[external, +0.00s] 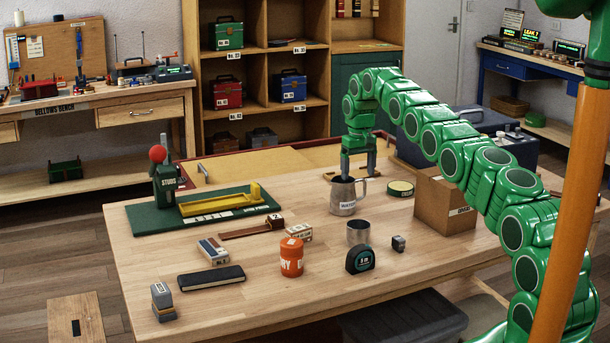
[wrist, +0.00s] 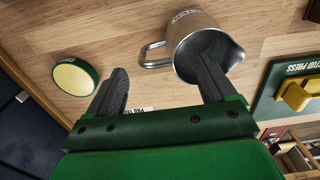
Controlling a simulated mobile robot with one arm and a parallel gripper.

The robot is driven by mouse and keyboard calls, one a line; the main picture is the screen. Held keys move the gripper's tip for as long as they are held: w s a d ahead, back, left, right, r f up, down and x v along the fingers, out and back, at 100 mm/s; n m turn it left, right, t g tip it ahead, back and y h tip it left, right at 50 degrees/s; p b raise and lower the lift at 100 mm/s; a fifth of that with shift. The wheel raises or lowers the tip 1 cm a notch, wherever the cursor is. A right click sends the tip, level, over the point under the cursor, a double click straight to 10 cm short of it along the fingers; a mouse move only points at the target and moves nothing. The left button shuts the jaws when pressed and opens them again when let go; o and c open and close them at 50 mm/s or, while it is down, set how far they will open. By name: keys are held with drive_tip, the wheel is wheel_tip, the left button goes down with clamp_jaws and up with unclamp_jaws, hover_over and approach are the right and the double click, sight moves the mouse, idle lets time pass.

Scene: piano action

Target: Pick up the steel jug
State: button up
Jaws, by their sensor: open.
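The steel jug (external: 343,198) stands upright on the wooden table below my gripper in the external view. It carries a pale label, and its handle points right in that view. In the wrist view the jug (wrist: 204,48) is near the top, with its open mouth showing and its handle toward the left. My gripper (external: 357,174) hangs over the jug's handle side. In the wrist view my gripper (wrist: 163,80) is open and empty, with one finger overlapping the jug's rim and the other left of the handle. I cannot tell whether a finger touches the jug.
A green round tin (external: 400,188) and a cardboard box (external: 445,205) stand right of the jug. A metal cup (external: 358,233), tape measure (external: 360,259) and orange canister (external: 291,257) are nearer the front. A green press board (external: 205,208) is left.

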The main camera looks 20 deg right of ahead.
drive_tip(key=shift+s+d+f, duration=0.1)
drive_tip(key=shift+f, duration=1.05)
drive_tip(key=shift+d+f, duration=0.1)
drive_tip(key=shift+f, duration=1)
drive_tip(key=c, duration=1.5)
drive_tip(key=shift+r, duration=0.15)
drive_tip(key=shift+r, duration=1.45)
drive_tip(key=s+r, duration=0.9)
drive_tip(key=s, duration=0.4)
drive_tip(key=shift+s+a+r, duration=0.3)
drive_tip(key=shift+a+r, duration=0.05)
drive_tip(key=shift+a, duration=0.05)
